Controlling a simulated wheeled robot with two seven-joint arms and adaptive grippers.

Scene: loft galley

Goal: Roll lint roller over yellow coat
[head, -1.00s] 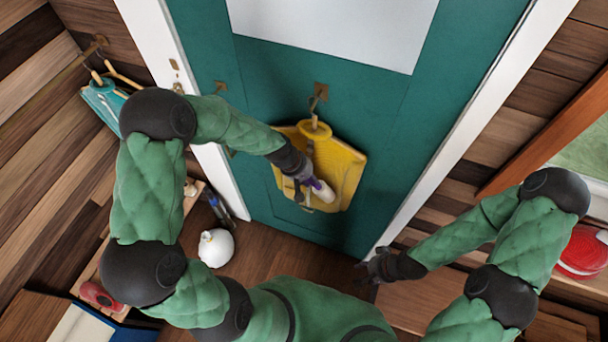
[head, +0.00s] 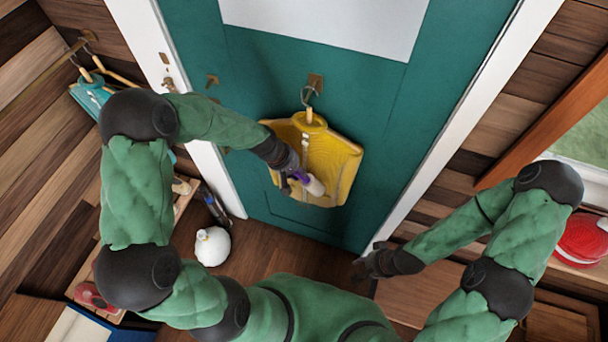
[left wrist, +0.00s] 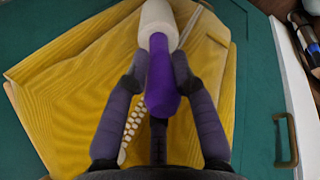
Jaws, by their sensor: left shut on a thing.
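The yellow coat (head: 338,160) hangs on a hanger from a hook (head: 314,84) on the teal door. It also fills much of the left wrist view (left wrist: 75,75). My left gripper (head: 294,178) is shut on the purple handle of the lint roller (head: 314,186), in front of the coat's lower middle. In the left wrist view the purple handle (left wrist: 160,85) sits between the fingers and the white roller head points away, over the coat. I cannot tell whether the head touches the cloth. My right gripper (head: 368,264) is low at the right, away from the coat; its fingers are too small to read.
The teal door (head: 395,110) has white frame posts at both sides. A teal garment (head: 90,92) hangs at the left wall. A white round object (head: 213,246) stands on the floor near a bench. A red object (head: 584,240) lies on the right sill.

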